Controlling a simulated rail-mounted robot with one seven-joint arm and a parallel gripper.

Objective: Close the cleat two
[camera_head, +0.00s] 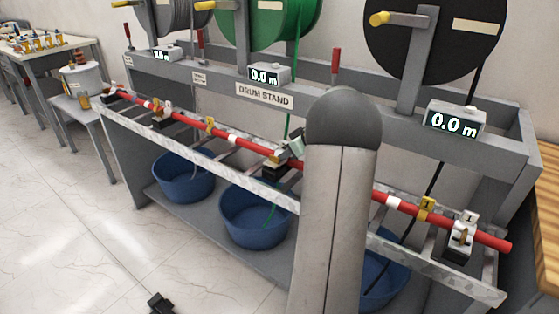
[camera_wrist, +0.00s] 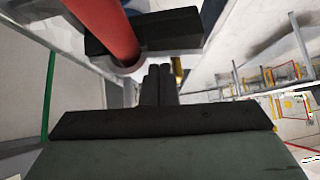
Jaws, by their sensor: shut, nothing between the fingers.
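A red bar (camera_head: 235,137) runs along the front of the drum stand. The middle cleat, on a black base (camera_head: 283,165), sits on it at the green cable, partly hidden by my grey arm. A pale grey-green part (camera_head: 292,147) sticks up there; I cannot tell whether it is the cleat's lid or part of my gripper. In the wrist view my gripper (camera_wrist: 158,70) is shut and empty, its fingers close to a black block (camera_wrist: 155,30) and the red bar (camera_wrist: 103,25). I cannot tell whether they touch. Which cleat is number two is not readable.
A white cleat (camera_head: 462,232) stands at the bar's right end, another cleat (camera_head: 163,120) at its left. Blue tubs (camera_head: 255,220) sit on the lower shelf. Cable drums (camera_head: 265,20) and meters reading 0.0 m (camera_head: 268,74) are behind. The floor (camera_head: 80,220) at front left is mostly clear.

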